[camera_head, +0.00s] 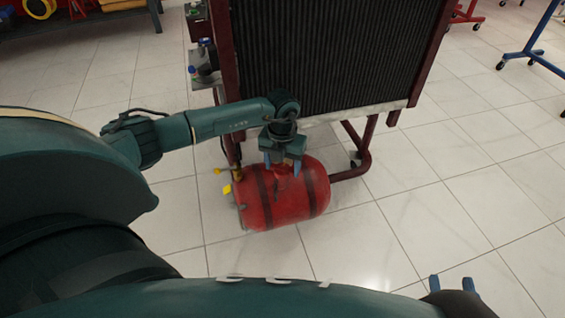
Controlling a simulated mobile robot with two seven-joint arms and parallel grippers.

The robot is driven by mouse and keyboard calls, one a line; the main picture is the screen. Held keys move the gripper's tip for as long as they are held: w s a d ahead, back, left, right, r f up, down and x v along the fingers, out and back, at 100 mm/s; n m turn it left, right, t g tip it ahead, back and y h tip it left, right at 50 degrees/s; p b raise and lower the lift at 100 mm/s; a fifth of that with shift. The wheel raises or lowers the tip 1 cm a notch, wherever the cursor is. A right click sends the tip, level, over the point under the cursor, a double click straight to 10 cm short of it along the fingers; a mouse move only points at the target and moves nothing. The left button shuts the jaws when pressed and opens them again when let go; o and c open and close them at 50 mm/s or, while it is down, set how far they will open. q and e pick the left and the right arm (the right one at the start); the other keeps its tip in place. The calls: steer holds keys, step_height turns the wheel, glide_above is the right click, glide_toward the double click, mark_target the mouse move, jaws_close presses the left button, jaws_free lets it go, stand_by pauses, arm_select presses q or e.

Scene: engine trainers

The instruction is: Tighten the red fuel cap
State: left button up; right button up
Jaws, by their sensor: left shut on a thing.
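The red fuel tank (292,205) lies on its side low on the stand, with dark bands around it. The red fuel cap (283,169) is on top of the tank, mostly hidden by my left gripper. My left gripper (283,166) points down from above and is shut on the cap, one blue finger on each side. How far the cap is turned cannot be told. My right gripper (451,284) is at the bottom right edge, with its two blue fingertips apart and nothing seen between them.
A large dark radiator (335,50) in a dark red frame (367,155) stands right behind the tank. A yellow tag (227,189) and a small valve are at the tank's left end. Blue trestle legs (535,50) are at upper right. The tiled floor (430,220) to the right is clear.

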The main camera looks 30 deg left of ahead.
mark_target(282, 167)
arm_select(q)
steer(key=m, duration=0.5)
steer(key=shift+m, duration=0.3)
steer(key=m, duration=0.4)
steer(key=shift+m, duration=0.7)
steer(key=o, duration=1)
arm_select(e)
steer(key=shift+w, duration=0.1)
arm_select(q)
steer(key=shift+r, duration=0.55)
step_height(282, 167, up, 12)
steer(key=p, duration=0.3)
steer(key=shift+r, duration=0.1)
arm_select(e)
steer(key=shift+s+d+m+g+h, duration=0.3)
steer(key=shift+s+m+g+h, duration=0.15)
steer(key=shift+g, duration=0.65)
